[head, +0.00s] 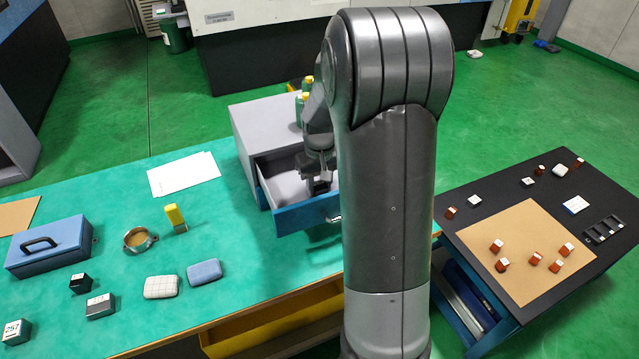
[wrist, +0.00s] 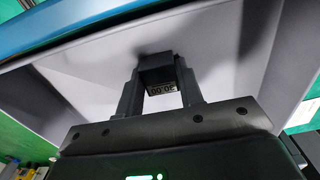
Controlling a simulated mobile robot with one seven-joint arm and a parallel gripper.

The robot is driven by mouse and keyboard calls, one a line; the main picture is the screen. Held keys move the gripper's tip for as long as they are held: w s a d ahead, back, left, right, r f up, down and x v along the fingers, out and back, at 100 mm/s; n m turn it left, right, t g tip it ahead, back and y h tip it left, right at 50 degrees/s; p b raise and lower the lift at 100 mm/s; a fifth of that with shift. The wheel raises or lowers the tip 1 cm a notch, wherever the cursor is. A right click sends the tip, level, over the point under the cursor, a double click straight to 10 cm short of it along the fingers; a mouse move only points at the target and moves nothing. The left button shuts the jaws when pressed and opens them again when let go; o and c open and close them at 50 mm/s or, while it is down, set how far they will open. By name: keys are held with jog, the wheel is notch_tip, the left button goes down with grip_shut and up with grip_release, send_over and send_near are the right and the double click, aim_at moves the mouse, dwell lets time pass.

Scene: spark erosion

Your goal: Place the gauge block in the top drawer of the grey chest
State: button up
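The grey chest (head: 262,122) stands at the back right of the green-topped bench. Its top drawer (head: 288,222), with a blue front, is pulled open; its pale interior fills much of the wrist view (wrist: 85,70). My gripper (head: 319,178) is inside the drawer's outline, near its right part. In the wrist view its two fingers (wrist: 160,88) are closed against the sides of a dark block with a number label, the gauge block (wrist: 161,74). The block appears close to the drawer floor; I cannot tell whether it touches. My arm hides the drawer's right end.
Green bottles with yellow caps (head: 302,105) stand on the chest. The bench (head: 240,262) holds a blue toolbox (head: 48,250), a metal ring (head: 139,240), two pads, dark labelled blocks (head: 100,306) and papers. A dark table (head: 470,238) with small blocks stands right.

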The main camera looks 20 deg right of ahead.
aim_at(319, 185)
jog(key=o, duration=0.4)
jog(key=shift+r, duration=0.1)
notch_tip(319, 185, up, 11)
jog(key=s+a+r+t, duration=0.3)
jog(key=s+a+r, duration=0.45)
jog(key=s, duration=0.35)
jog(key=shift+s+a+r+t, duration=0.1)
jog(key=shift+s+a+t, duration=0.45)
jog(key=shift+s, duration=1.55)
jog(key=shift+s+a+r+t, duration=0.1)
jog(key=shift+s+a+t, duration=0.2)
jog(key=shift+s+a, duration=1.15)
jog(key=shift+s+r+t, duration=0.1)
jog(key=shift+s+t, duration=0.35)
jog(key=shift+s, duration=2.3)
